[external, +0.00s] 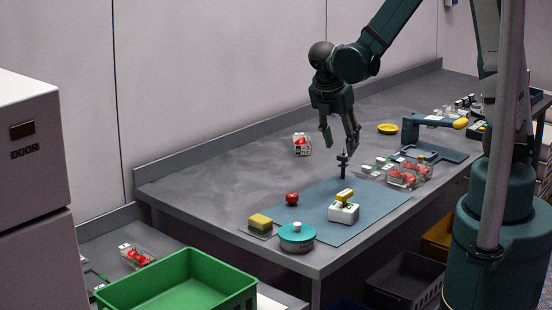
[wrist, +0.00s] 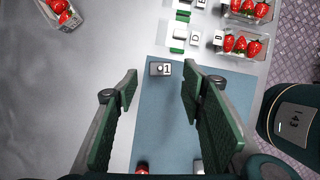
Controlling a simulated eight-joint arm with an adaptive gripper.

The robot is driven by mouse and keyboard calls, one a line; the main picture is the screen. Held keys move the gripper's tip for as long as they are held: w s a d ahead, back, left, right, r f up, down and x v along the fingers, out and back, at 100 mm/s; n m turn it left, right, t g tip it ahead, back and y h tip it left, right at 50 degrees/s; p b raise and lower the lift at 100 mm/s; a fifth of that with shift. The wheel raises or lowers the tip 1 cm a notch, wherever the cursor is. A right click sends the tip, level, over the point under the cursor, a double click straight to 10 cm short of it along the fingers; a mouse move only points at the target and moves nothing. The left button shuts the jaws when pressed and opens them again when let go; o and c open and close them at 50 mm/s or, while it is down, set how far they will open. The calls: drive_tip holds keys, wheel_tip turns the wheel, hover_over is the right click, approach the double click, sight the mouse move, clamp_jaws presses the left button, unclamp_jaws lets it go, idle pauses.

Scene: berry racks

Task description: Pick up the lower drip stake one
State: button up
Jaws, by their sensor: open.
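A dark upright stake (external: 343,166) stands at the back edge of the blue mat, directly below my gripper (external: 340,146).
The blue mat (external: 320,205) carries a red tomato-like item (external: 292,199) and a white box (external: 343,213). Strawberry punnets (external: 405,178) and white-green labelled blocks (wrist: 181,30) stand to the right. Another punnet (external: 302,144) stands behind. Bare grey table lies to the left.

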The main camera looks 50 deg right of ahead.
sight(343, 156)
drive_tip(key=shift+x, duration=0.75)
drive_tip(key=shift+f, duration=0.15)
drive_tip(key=shift+x, duration=2.5)
drive_tip(key=shift+c, duration=0.4)
drive_tip(key=c, duration=0.7)
